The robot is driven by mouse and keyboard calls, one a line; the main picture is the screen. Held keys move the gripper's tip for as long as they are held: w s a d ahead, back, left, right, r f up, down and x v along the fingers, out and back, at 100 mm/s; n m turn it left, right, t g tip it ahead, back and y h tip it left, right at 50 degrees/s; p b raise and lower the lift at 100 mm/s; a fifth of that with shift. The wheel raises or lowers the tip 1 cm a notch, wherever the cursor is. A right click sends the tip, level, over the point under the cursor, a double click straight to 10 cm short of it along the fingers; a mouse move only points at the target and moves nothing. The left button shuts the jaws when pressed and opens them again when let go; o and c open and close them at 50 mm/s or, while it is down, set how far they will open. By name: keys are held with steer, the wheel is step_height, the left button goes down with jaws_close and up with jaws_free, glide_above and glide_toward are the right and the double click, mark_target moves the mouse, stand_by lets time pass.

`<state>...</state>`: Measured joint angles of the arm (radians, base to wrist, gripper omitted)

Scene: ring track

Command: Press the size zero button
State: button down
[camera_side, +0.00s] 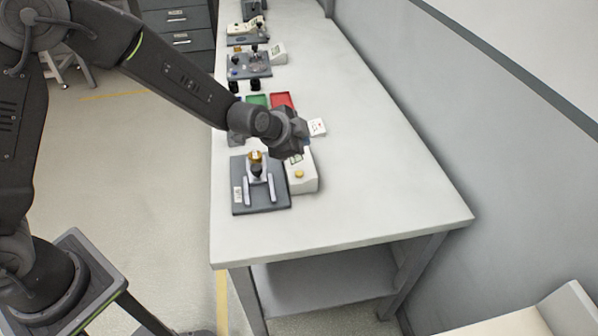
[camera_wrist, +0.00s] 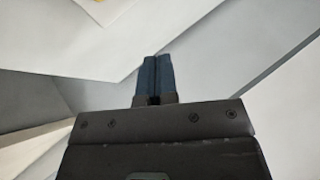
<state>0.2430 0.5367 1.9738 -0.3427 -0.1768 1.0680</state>
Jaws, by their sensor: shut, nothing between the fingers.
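I cannot read any label that marks a size zero button. My gripper (camera_side: 304,142) is over the back end of the device in the side view and hides part of it. In the wrist view the blue fingertips of my gripper (camera_wrist: 155,75) are together with nothing between them. I cannot tell how high they are above the device.
A green tray (camera_side: 257,100) and a red tray (camera_side: 281,100) lie behind my gripper. A white card (camera_side: 317,127) lies to its right. More stations (camera_side: 249,65) stand farther back. The right side of the table (camera_side: 385,185) is clear up to the wall.

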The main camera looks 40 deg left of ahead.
mark_target(300, 174)
steer(key=shift+f, duration=3.3)
steer(key=shift+f, duration=0.4)
steer(key=shift+f, duration=0.55)
steer(key=shift+r, duration=0.95)
steer(key=shift+r, duration=2.55)
